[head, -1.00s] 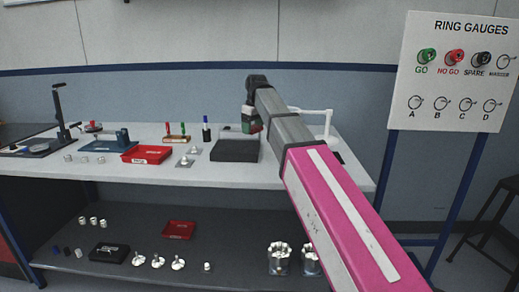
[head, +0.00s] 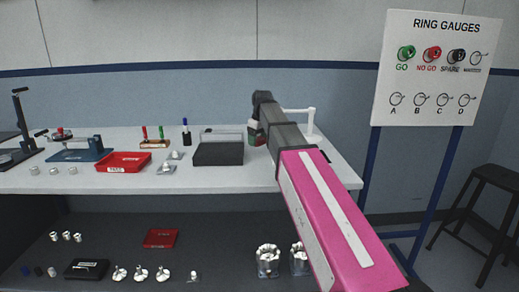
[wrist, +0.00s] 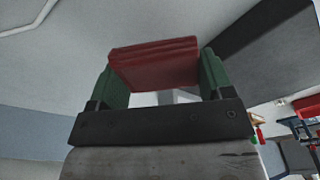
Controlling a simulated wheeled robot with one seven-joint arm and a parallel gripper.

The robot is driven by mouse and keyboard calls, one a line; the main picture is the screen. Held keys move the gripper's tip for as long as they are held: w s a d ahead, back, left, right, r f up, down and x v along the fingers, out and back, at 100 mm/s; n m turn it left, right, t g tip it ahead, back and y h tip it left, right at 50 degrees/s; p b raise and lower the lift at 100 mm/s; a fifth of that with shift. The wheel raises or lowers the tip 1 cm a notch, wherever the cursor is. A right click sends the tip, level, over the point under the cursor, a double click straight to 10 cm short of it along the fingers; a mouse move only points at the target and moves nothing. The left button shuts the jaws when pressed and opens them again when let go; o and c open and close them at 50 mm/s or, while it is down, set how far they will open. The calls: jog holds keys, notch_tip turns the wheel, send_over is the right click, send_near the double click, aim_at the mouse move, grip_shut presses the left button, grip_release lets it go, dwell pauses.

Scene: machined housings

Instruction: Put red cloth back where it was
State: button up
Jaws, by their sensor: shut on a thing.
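The red cloth (wrist: 155,62) is a folded, layered pad in the wrist view. My gripper (wrist: 160,75) is shut on it, with a green finger on each side. In the head view, my gripper (head: 256,133) is seen from behind at the end of my arm, over the back right part of the bench (head: 315,175), beside a black box. Only a small red patch of the cloth shows there; my wrist hides most of it. I cannot tell its height above the bench.
The bench holds the black box (head: 218,154), a red tray (head: 124,162), a pen rack (head: 154,143) and a white stand (head: 310,123). Several metal parts and another red tray (head: 161,238) are on the lower shelf. A ring gauge board (head: 436,70) and a stool (head: 485,195) stand at right.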

aim_at(259, 154)
jog(key=shift+w+d+f, duration=0.3)
jog(key=shift+f, duration=1.95)
jog(key=shift+s+f, duration=0.1)
jog(key=shift+f, duration=0.25)
jog(key=o, duration=1)
jog(key=shift+f, duration=0.1)
jog(key=shift+c, duration=0.2)
jog(key=shift+s+f, duration=0.1)
jog(key=shift+s, duration=0.2)
jog(key=shift+c, duration=0.5)
jog(key=shift+o, duration=0.5)
jog(key=r, duration=0.8)
jog(key=d+r, duration=0.1)
jog(key=r, duration=0.4)
jog(key=shift+s, duration=0.15)
